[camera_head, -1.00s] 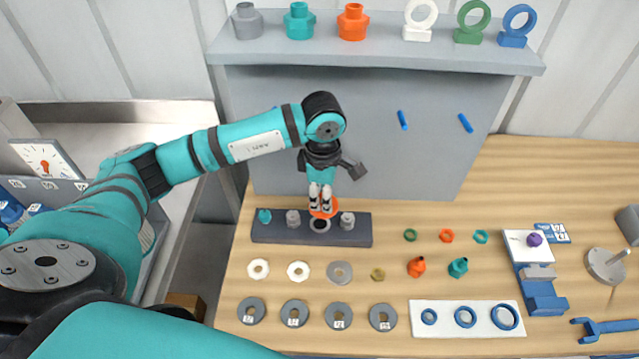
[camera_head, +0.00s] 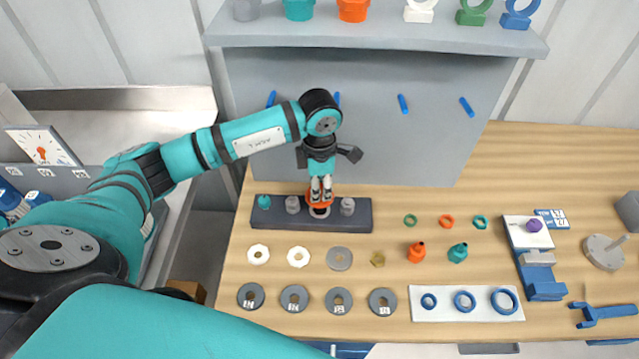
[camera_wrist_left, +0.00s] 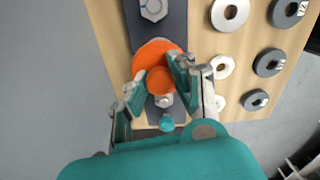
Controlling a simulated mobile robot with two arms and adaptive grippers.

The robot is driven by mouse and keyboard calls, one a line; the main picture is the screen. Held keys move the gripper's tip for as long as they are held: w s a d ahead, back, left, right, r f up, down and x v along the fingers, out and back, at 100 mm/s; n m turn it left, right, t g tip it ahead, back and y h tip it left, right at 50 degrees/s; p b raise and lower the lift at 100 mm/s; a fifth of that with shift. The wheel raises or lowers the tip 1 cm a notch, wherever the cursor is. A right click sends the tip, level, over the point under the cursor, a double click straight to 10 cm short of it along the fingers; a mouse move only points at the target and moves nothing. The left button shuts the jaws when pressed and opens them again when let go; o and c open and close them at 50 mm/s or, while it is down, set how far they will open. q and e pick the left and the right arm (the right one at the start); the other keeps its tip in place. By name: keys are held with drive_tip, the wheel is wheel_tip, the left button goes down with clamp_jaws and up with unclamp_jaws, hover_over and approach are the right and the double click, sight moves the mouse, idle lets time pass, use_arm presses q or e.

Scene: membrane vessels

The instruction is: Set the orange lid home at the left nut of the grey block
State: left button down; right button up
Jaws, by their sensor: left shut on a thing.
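The orange lid (camera_head: 313,203) is in my left gripper (camera_head: 320,197), above the middle of the dark grey block (camera_head: 270,219). In the left wrist view the gripper (camera_wrist_left: 158,79) has its fingers on either side of the lid's raised knob (camera_wrist_left: 160,80). A round grey fitting (camera_head: 320,212) shows just below the lid; whether they touch I cannot tell. Left of it on the block stand a grey nut (camera_head: 292,205) and a small teal piece (camera_head: 264,202). Another grey nut (camera_head: 347,206) stands to the right. My right gripper is out of view.
Washers (camera_head: 339,259) and dark numbered discs (camera_head: 295,298) lie in front of the block. Small rings (camera_head: 447,221), orange and teal fittings (camera_head: 416,252) and a white plate (camera_head: 440,307) lie to the right. A grey panel (camera_head: 370,150) rises behind the block.

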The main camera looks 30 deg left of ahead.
use_arm(q)
drive_tip(key=shift+f+b, duration=1.05)
drive_tip(key=shift+f, duration=1.1)
drive_tip(key=shift+f+b, duration=0.2)
drive_tip(key=shift+b, duration=0.15)
drive_tip(key=shift+f+b, duration=0.2)
drive_tip(key=shift+b, duration=0.2)
drive_tip(key=c, duration=1)
unclamp_jaws()
drive_tip(key=shift+c, duration=0.2)
